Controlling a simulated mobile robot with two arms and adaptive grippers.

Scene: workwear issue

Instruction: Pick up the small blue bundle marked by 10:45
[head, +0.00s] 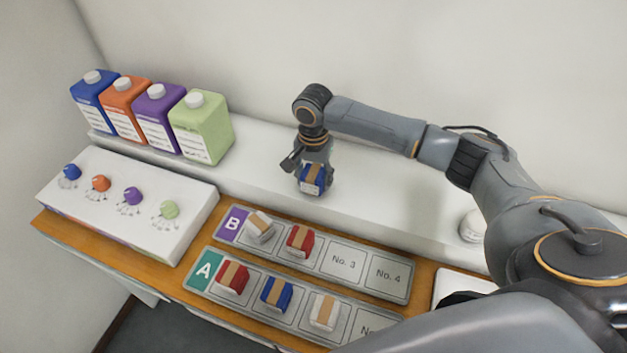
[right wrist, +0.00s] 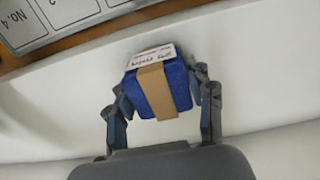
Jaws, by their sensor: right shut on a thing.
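A small blue bundle (head: 311,180) with a tan band is held in my right gripper (head: 313,172), above the white ledge behind the trays. In the right wrist view the blue bundle (right wrist: 156,92) sits between both fingers of the right gripper (right wrist: 160,100). A white label with writing shows on its far end, too blurred to read. Another blue bundle (head: 277,293) with a tan band lies in the second place of tray A (head: 256,313). My left gripper is not in view.
Tray A also holds a red bundle (head: 233,276) and a white one (head: 324,311). Tray B (head: 378,284) holds a white bundle (head: 259,226) and a red one (head: 300,240); No. 3 and No. 4 are empty. Coloured jugs (head: 202,130) and a white box (head: 130,220) with coloured knobs stand left.

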